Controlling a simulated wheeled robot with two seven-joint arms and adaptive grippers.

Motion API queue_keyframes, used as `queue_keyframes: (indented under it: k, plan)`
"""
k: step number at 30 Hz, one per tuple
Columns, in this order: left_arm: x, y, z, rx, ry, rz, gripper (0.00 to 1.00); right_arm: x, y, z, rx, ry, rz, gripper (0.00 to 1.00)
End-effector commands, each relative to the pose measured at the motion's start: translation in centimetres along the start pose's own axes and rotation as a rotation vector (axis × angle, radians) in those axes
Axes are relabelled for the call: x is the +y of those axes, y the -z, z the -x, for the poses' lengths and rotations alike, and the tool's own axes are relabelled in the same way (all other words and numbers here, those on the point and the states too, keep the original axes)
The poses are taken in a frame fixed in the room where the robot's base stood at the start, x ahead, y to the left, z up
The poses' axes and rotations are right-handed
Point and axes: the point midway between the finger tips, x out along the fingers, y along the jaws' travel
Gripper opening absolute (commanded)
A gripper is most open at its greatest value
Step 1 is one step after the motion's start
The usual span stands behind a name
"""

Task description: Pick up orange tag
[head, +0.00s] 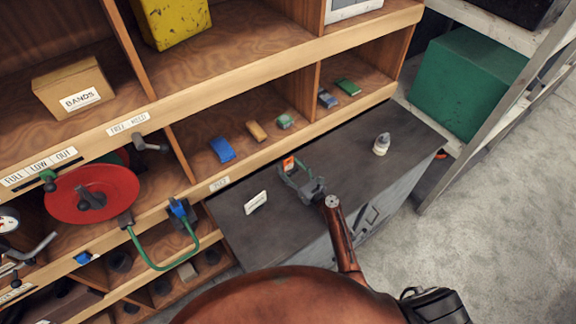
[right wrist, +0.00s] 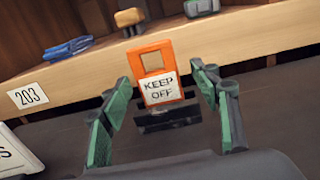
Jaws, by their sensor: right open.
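The orange tag (head: 288,162) stands upright on the dark grey bench top, close to the shelf edge. In the right wrist view the tag (right wrist: 154,60) has a square hole at its top and a white "KEEP OFF" label. A dark block (right wrist: 168,118) shows just under it. My right gripper (head: 294,172) is open, with green fingers pointing at the shelf. In the right wrist view the gripper (right wrist: 163,84) has one finger on each side of the tag, with visible gaps. I cannot tell how far the fingertips reach past it. My left gripper is not in view.
A white card (head: 256,203) and a small white bottle (head: 381,144) stand on the bench top (head: 340,150). The shelf ledge (head: 290,150) runs behind the tag, with several small coloured items above it. A red disc (head: 92,194) is at left.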

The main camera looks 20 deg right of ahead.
Motion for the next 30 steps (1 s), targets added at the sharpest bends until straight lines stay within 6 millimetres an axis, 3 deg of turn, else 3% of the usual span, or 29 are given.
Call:
queue_keyframes:
  k: [3, 11, 27, 30]
  plan:
    - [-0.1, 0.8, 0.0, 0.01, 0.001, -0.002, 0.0, 0.1, -0.1, -1.2, -0.001, -0.001, 0.0, 0.56]
    - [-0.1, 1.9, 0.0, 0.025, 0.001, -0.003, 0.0, 0.2, 0.0, -1.5, 0.0, -0.002, -0.001, 0.56]
    - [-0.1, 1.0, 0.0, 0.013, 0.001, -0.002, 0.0, 0.2, 0.0, -1.4, 0.0, -0.002, -0.001, 0.2]
    - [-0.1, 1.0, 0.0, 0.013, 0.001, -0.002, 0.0, 0.2, 0.0, -1.4, 0.0, -0.002, -0.001, 0.18]
